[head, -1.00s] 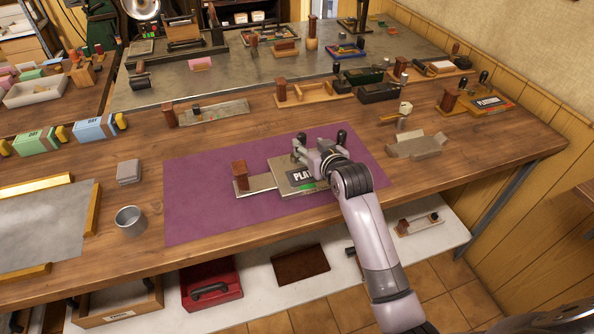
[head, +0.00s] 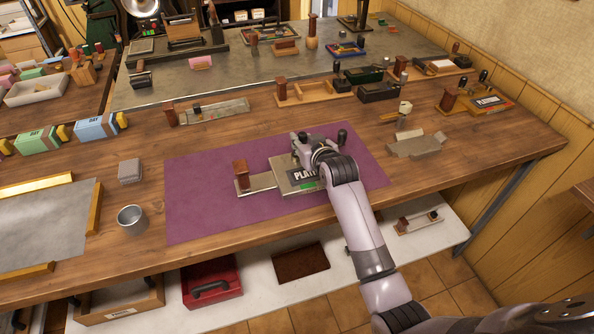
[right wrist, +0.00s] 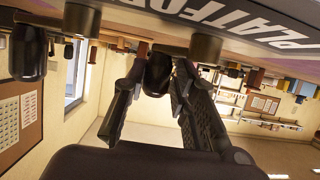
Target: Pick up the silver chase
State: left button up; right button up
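The silver chase (head: 264,182) lies on the purple mat; it is a grey metal plate with a brown wooden block at its left, black knobs on posts and a "PLATFORM" label that also shows upside down in the right wrist view (right wrist: 262,20). My right gripper (head: 305,146) is over the back of the chase. In the right wrist view its two dark fingers (right wrist: 160,72) stand on either side of a black knob and look closed on it. The chase looks flat on the mat. My left gripper is not in view.
A similar labelled chase on a wooden base (head: 487,103) stands at the back right. A metal cup (head: 132,220) and a small grey box (head: 129,171) stand to the left. The mat's left part is clear.

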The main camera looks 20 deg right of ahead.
jog(key=shift+f, duration=0.15)
grip_shut()
jog(key=shift+s, duration=0.1)
dwell(0.5)
